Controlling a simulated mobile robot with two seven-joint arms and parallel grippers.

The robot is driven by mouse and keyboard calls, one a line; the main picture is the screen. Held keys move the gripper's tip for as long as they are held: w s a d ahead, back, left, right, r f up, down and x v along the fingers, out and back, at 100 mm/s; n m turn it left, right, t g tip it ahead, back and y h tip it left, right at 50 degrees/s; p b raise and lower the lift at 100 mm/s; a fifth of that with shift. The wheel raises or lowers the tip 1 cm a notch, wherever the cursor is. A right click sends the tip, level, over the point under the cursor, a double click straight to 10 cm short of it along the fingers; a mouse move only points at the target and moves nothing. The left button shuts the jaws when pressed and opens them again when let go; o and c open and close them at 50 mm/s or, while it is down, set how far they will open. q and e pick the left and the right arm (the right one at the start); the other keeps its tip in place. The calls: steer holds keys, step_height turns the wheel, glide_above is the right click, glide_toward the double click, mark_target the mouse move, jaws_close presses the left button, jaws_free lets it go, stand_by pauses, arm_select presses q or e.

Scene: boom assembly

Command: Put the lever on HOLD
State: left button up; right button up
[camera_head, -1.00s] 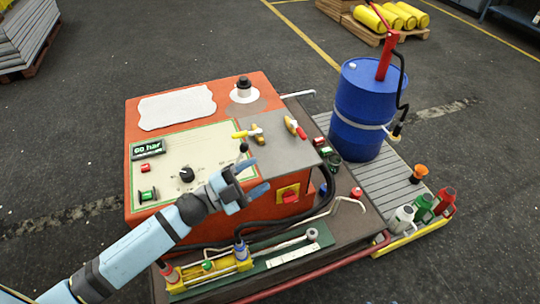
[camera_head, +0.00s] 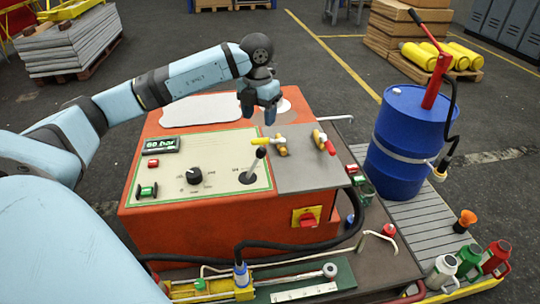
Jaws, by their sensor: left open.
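The lever (camera_head: 255,166) stands on the cream panel (camera_head: 215,196) of the orange console, near the panel's right edge. My left arm reaches in from the left over the console. My left gripper (camera_head: 262,112) is open and empty, its fingers pointing down. It appears behind and above the lever, apart from it. My right gripper is not in view.
Yellow and red-handled valves (camera_head: 282,143) sit on the grey plate right of the lever. A black dial (camera_head: 194,175) and a 60 bar display (camera_head: 161,144) are on the panel. A blue drum (camera_head: 405,135) with a red pump stands at the right.

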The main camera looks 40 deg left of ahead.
mark_target(261, 148)
arm_select(q)
step_height(261, 148, down, 12)
steer(key=shift+d+f+b, duration=0.15)
steer(key=shift+b, duration=0.6)
steer(key=shift+f, duration=0.5)
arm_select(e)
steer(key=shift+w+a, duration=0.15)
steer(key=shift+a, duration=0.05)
